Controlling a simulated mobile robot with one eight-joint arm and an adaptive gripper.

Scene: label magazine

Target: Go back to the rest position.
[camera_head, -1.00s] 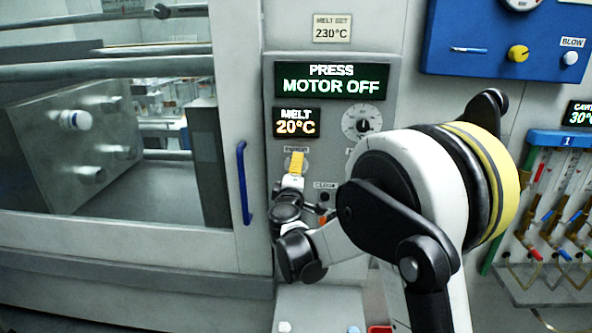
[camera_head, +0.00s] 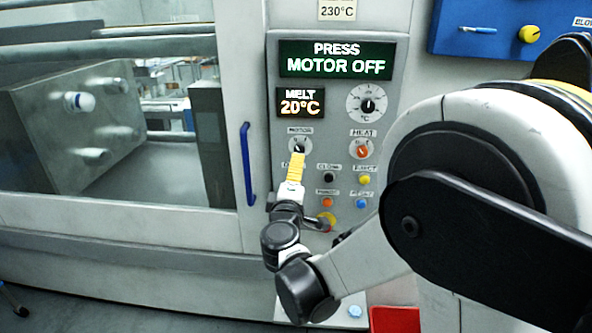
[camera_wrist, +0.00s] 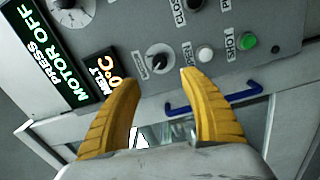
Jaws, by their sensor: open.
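My gripper (camera_head: 297,157) has yellow fingers and stands in front of the control panel (camera_head: 390,210), just below the black MOTOR knob (camera_head: 300,146). In the wrist view my gripper (camera_wrist: 158,78) has its two fingers spread with nothing between them. The MOTOR knob (camera_wrist: 158,58) shows beyond the fingertips, with its face clear of them. The display (camera_head: 337,60) reads PRESS MOTOR OFF, and the smaller one (camera_head: 300,103) reads MELT 20°C. My arm covers the right part of the head view.
A blue door handle (camera_head: 247,163) stands left of my gripper, beside the press window. Several buttons and the HEAT knob (camera_head: 362,149) lie to the right. A red box (camera_head: 395,320) is low in front. A blue panel (camera_head: 480,28) is at upper right.

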